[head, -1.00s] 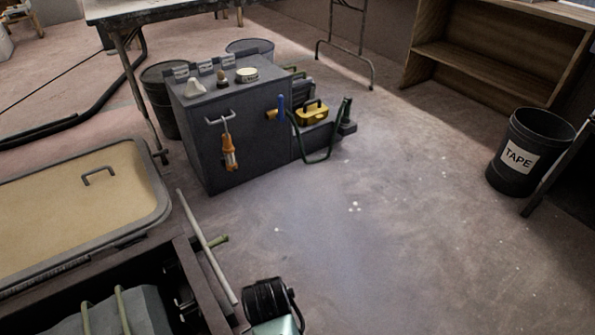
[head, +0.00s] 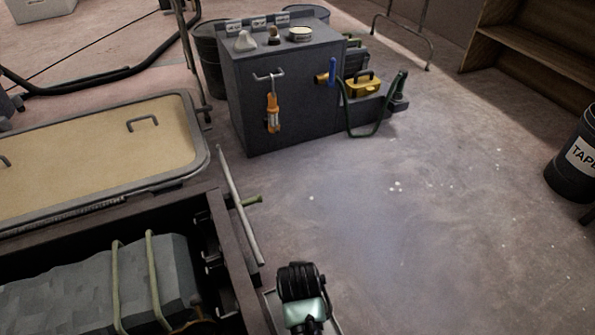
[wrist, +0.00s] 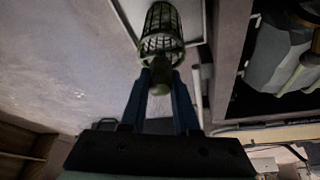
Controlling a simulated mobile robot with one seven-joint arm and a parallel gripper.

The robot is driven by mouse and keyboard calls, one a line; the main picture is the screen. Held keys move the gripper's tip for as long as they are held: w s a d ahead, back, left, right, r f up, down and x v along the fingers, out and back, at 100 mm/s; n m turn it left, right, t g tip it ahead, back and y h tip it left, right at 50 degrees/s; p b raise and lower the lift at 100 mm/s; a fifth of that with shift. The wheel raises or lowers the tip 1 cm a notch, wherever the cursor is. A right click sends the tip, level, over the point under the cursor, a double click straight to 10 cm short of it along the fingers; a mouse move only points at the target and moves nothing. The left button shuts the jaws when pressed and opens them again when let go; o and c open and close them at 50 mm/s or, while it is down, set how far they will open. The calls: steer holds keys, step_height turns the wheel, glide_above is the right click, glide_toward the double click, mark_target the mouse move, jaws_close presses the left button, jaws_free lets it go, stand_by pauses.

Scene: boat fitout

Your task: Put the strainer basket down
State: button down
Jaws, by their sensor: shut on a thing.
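The strainer basket (wrist: 162,28) is a dark green mesh cylinder with a stubby grip, at the top middle of the wrist view. My gripper (wrist: 160,80) has its two blue fingers shut on the basket's grip. The basket is over a shallow pale-rimmed tray (wrist: 196,20); I cannot tell whether it touches the tray. In the head view, my black and mint arm end shows at the bottom middle and hides the basket. A bit of the tray's rim (head: 270,312) shows beside it.
An open hatch (head: 228,240) with a grey strapped block (head: 90,285) lies to the left. A pale rod (head: 240,205) leans by its edge. A grey cabinet (head: 295,105) stands behind, with a yellow toolbox (head: 363,87) beside it.

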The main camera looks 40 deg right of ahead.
steer(key=c, duration=1.1)
jaws_free()
steer(key=shift+f, duration=0.15)
steer(key=o, duration=0.4)
steer(key=shift+o, duration=0.2)
steer(key=p+v, duration=0.8)
steer(key=v, duration=0.4)
